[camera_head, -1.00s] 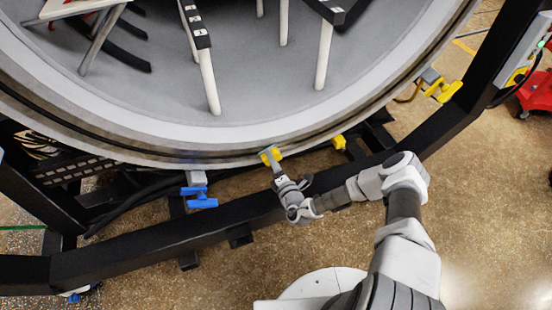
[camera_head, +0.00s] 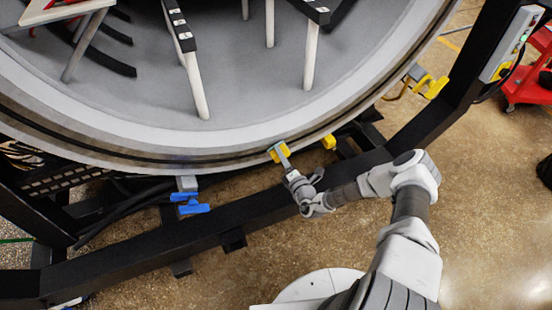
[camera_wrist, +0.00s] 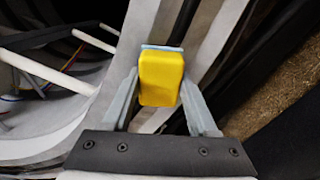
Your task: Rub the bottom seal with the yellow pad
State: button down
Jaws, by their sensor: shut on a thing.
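The yellow pad (camera_head: 279,152) is held at the tip of my gripper (camera_head: 285,160), at the lower rim of the round furnace opening. In the wrist view the yellow pad (camera_wrist: 161,78) sits between the two grey fingers of my gripper (camera_wrist: 160,92), with a grey-blue edge along its far side. The bottom seal (camera_head: 215,158) is a dark band running along the lower curve of the rim. The pad overlaps this band in the head view. I cannot tell whether it touches the seal; the pad hides that spot.
A blue-handled valve (camera_head: 190,203) hangs below the rim on the left. A yellow clamp (camera_head: 432,86) is on the right, and a small yellow block (camera_head: 329,142) is close by the pad. A black frame beam (camera_head: 150,248) runs beneath. White posts (camera_head: 310,55) stand inside the chamber.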

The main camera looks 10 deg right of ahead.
aim_at(289, 144)
jog(key=shift+w+d+f+b, duration=0.1)
jog(key=shift+w+d+b, duration=0.2)
jog(key=shift+d, duration=0.6)
jog(key=shift+w+d+b, duration=0.2)
jog(key=shift+w+d, duration=0.1)
jog(key=shift+d, duration=0.55)
jog(key=shift+w+d, duration=0.2)
jog(key=shift+d, duration=0.25)
jog(key=shift+d, duration=0.1)
jog(key=p+v, duration=0.2)
jog(key=v, duration=0.4)
jog(key=shift+s, duration=0.1)
jog(key=p+v, duration=0.1)
jog(key=v, duration=0.1)
jog(key=shift+s, duration=0.4)
